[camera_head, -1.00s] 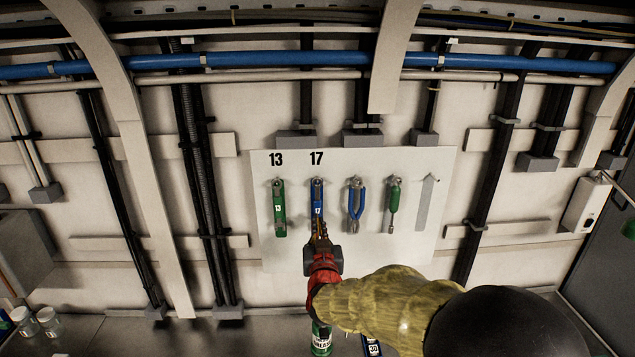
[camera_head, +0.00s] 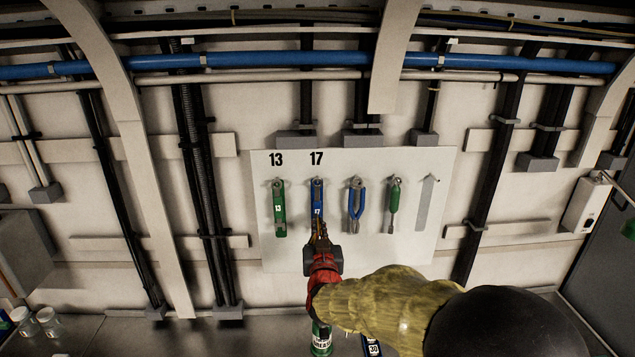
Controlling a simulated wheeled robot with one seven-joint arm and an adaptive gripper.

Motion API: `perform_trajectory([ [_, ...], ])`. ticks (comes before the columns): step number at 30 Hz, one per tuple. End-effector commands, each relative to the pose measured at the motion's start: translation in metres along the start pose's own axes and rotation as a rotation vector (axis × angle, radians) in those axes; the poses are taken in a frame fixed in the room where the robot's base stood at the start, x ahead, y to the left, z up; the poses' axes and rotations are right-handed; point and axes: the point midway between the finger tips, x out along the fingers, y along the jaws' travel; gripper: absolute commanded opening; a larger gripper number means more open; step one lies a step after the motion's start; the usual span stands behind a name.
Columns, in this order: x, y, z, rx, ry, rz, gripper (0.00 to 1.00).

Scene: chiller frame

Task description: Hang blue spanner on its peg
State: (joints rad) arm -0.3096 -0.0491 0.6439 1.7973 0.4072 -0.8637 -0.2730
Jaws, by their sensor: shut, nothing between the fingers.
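The blue spanner (camera_head: 317,190), labelled 17, hangs upright on the white tool board (camera_head: 341,160) under the printed number 17. Its upper end is at the peg there. My gripper (camera_head: 319,232) is just below the spanner's lower end, in front of the board. Its fingers look closed with nothing held. The gripper overlaps the spanner's bottom in this view, so I cannot tell whether they touch.
A green spanner (camera_head: 279,210) hangs at the left under 13. Blue pliers (camera_head: 355,200) and a green screwdriver (camera_head: 394,196) hang to the right, beside a grey tool outline (camera_head: 425,205). A green can (camera_head: 321,340) and a tool marked 30 (camera_head: 373,347) are on the bench below.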

Motion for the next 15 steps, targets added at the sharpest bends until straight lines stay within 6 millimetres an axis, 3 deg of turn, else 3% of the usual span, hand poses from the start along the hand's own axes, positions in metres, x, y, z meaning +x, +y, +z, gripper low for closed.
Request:
perform_trajectory([
  [15, 0.0096, 0.0, 0.0006, 0.0, 0.0, 0.0, 0.0],
])
